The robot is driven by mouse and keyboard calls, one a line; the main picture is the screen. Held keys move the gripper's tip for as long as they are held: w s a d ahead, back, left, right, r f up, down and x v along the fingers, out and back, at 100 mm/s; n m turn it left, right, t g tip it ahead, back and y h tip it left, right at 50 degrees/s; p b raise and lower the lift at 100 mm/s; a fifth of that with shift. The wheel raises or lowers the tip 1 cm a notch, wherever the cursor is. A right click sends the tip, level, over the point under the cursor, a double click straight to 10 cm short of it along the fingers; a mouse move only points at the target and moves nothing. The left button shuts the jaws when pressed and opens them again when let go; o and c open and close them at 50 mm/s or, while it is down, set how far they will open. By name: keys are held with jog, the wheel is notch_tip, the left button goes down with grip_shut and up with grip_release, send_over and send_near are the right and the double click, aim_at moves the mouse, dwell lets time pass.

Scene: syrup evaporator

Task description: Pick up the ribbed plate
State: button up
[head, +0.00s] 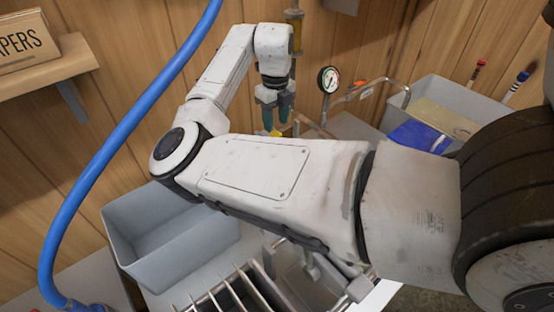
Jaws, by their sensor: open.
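My gripper (276,117) points down at the upper middle, with dark green finger pads. It is open, and I see nothing held between the fingers. A small yellow thing (275,133) shows just below the fingertips; I cannot tell whether they touch. I cannot pick out the ribbed plate for certain. A slotted rack (225,297) with thin upright metal edges stands at the bottom, partly cut off, well in front of the gripper. My arm crosses the middle and hides much of the work area.
An empty grey bin (165,235) stands at the left. Another grey bin (465,100) at the right holds blue and pale items. A pressure gauge (329,80) stands just right of my gripper. A blue hose (110,150) hangs at the left. A wooden wall is behind.

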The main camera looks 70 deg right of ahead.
aim_at(277, 132)
jog(key=f, duration=0.2)
jog(key=f+p, duration=0.1)
jog(key=shift+s+a+f, duration=0.2)
jog(key=shift+s+a, duration=0.15)
jog(key=shift+a, duration=0.05)
jog(key=shift+f, duration=0.6)
jog(key=shift+c, duration=0.4)
grip_shut()
jog(key=shift+r, duration=0.1)
